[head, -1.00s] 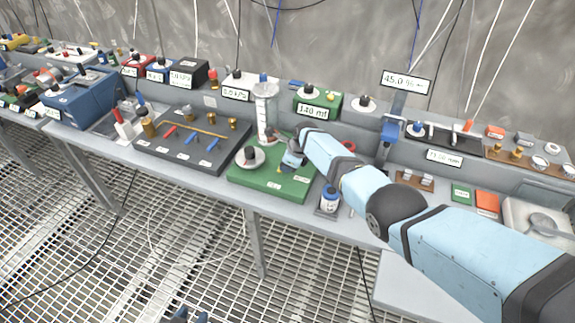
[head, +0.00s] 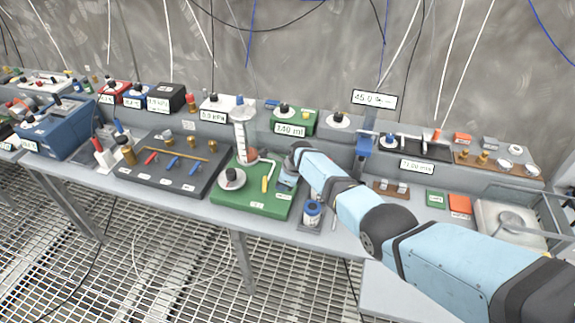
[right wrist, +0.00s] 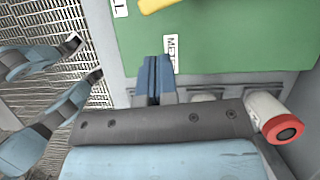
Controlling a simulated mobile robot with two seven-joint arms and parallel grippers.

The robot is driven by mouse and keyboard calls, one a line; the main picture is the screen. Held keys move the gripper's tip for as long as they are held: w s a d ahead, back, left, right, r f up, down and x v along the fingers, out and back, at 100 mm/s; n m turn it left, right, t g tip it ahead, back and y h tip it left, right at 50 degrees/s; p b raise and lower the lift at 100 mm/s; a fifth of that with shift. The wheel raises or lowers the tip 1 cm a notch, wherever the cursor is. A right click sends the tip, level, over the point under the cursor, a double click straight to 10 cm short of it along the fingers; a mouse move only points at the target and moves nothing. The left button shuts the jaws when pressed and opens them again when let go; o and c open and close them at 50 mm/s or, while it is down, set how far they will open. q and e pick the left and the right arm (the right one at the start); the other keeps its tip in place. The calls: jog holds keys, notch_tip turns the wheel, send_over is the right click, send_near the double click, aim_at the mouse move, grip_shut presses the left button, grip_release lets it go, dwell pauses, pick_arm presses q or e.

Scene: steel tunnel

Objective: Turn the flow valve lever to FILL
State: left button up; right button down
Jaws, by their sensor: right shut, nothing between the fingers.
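The green valve board (head: 235,198) lies on the bench in the head view. It carries a clear measuring cylinder (head: 240,135), a round white dial with a dark knob (head: 231,178), and a yellow lever (head: 265,184). The lever points toward the board's front edge. My right gripper (head: 286,182) is just right of the lever, apart from it. In the right wrist view its blue fingers (right wrist: 154,72) are shut and empty beside a partly hidden label (right wrist: 170,52). The lever's end (right wrist: 158,4) shows at the top, near a cut-off label (right wrist: 120,8) ending in L.
A blue-and-white bottle (head: 312,213) stands right of the green board, close under my right arm. A dark board with several levers (head: 165,175) lies to the left. A blue upright stand (head: 363,145) is behind to the right. The bench's front strip is narrow.

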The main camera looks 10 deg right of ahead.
jog(key=w+v, duration=0.1)
jog(key=v, duration=0.7)
jog(key=shift+s+r, duration=0.25)
jog(key=shift+s, duration=0.1)
jog(key=shift+a, duration=0.1)
